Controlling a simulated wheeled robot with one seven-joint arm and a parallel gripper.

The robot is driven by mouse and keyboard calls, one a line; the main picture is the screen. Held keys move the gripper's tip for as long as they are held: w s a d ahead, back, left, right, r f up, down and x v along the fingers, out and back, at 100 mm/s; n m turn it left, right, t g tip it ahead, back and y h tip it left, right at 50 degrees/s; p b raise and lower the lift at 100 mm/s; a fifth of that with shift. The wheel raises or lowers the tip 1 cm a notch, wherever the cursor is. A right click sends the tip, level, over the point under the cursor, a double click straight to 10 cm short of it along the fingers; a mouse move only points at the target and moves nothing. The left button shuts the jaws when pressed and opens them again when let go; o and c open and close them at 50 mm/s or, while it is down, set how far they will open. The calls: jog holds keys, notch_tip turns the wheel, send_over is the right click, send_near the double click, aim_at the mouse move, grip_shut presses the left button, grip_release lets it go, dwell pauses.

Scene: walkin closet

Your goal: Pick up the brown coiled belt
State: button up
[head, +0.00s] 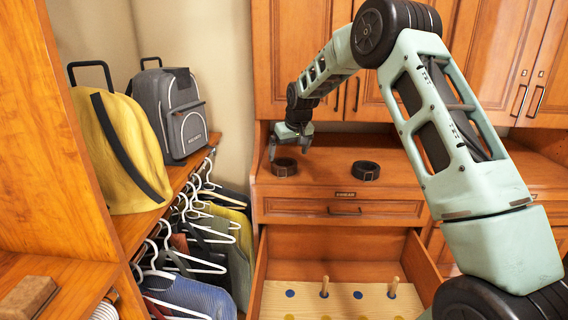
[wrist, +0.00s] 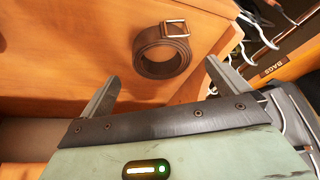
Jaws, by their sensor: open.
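A brown coiled belt (head: 284,168) lies on the wooden counter at the left, below my gripper (head: 289,152). In the wrist view the brown coiled belt (wrist: 162,58) shows a metal buckle on its upper edge and lies ahead of the space between my fingertips (wrist: 162,70). My gripper is open and empty, pointing down above the belt. I see no contact between the fingers and the belt. A second, darker coiled belt (head: 366,170) lies on the same counter to the right, apart from my gripper.
A labelled drawer (head: 345,209) is shut under the counter. Below it an open drawer (head: 340,297) holds pegs and coloured dots. Hanging clothes (head: 240,235), a yellow bag (head: 122,150) and a grey backpack (head: 172,115) are at the left. Cabinet doors (head: 300,60) rise behind.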

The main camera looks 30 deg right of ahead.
aim_at(286, 163)
jog(key=shift+p+x, duration=1.6)
jog(key=shift+x, duration=1.35)
jog(key=shift+s, duration=0.1)
jog(key=c, duration=1)
